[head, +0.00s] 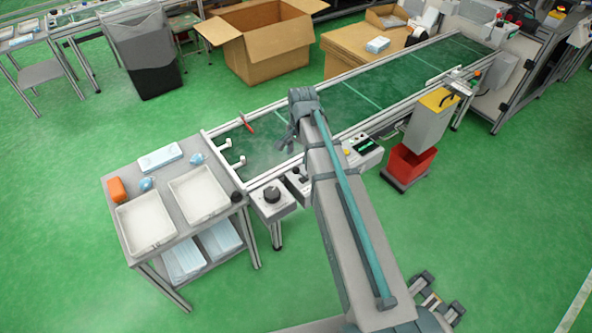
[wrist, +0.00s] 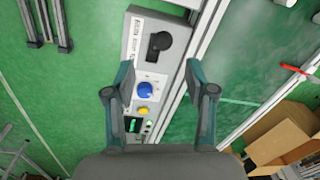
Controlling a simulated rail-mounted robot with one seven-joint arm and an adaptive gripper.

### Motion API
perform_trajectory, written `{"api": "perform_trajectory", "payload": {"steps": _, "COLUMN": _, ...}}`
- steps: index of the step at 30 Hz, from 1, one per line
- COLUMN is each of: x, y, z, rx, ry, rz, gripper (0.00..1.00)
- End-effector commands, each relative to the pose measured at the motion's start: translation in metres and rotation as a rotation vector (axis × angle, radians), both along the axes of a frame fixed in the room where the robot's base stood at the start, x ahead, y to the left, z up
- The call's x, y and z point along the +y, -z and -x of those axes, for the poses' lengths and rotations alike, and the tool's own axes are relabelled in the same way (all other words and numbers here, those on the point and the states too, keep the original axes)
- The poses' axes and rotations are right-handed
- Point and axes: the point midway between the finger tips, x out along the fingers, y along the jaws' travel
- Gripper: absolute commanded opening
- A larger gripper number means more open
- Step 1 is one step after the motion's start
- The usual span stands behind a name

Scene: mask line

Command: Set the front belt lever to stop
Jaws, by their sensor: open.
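In the wrist view a black lever (wrist: 158,42) sits on a grey control panel (wrist: 133,40) beside the belt rail, with a white label too small to read. A blue knob (wrist: 145,90), a yellow button (wrist: 143,112) and a lit green display lie below it. In the head view a black lever (head: 299,174) on a grey box stands at the belt's front side, partly hidden by my arm. My gripper (wrist: 160,66) is open and empty, its fingers spread over the panel below the black lever. In the head view my gripper (head: 287,142) is above the green belt's near end.
A box with a round black knob (head: 271,195) stands left of my arm. A trolley (head: 182,225) with white trays stands at the left. A yellow-topped box and a red bin (head: 408,163) stand right.

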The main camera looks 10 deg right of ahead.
Motion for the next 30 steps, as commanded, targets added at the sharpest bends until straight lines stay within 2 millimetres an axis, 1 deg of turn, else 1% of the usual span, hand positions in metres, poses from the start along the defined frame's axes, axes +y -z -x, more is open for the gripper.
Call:
{"api": "perform_trajectory", "payload": {"steps": 1, "x": 0.000, "y": -0.006, "z": -0.004, "rx": -0.005, "ry": 0.012, "rz": -0.001, "gripper": 0.55}}
{"api": "perform_trajectory", "payload": {"steps": 3, "x": 0.000, "y": -0.009, "z": -0.005, "rx": -0.006, "ry": 0.023, "rz": -0.002, "gripper": 0.55}}
{"api": "perform_trajectory", "payload": {"steps": 5, "x": 0.000, "y": -0.007, "z": -0.005, "rx": -0.007, "ry": 0.027, "rz": -0.002, "gripper": 0.55}}
{"api": "perform_trajectory", "payload": {"steps": 8, "x": 0.000, "y": 0.001, "z": -0.005, "rx": -0.005, "ry": 0.026, "rz": -0.002, "gripper": 0.55}}
{"api": "perform_trajectory", "payload": {"steps": 11, "x": 0.001, "y": 0.013, "z": -0.006, "rx": -0.004, "ry": 0.026, "rz": -0.003, "gripper": 0.55}}
{"api": "perform_trajectory", "payload": {"steps": 18, "x": 0.002, "y": 0.051, "z": -0.008, "rx": -0.003, "ry": 0.025, "rz": -0.002, "gripper": 0.55}}
{"api": "perform_trajectory", "payload": {"steps": 24, "x": 0.003, "y": 0.079, "z": -0.009, "rx": -0.004, "ry": 0.024, "rz": -0.003, "gripper": 0.55}}
{"api": "perform_trajectory", "payload": {"steps": 30, "x": 0.004, "y": 0.094, "z": -0.010, "rx": -0.006, "ry": 0.024, "rz": -0.002, "gripper": 0.55}}
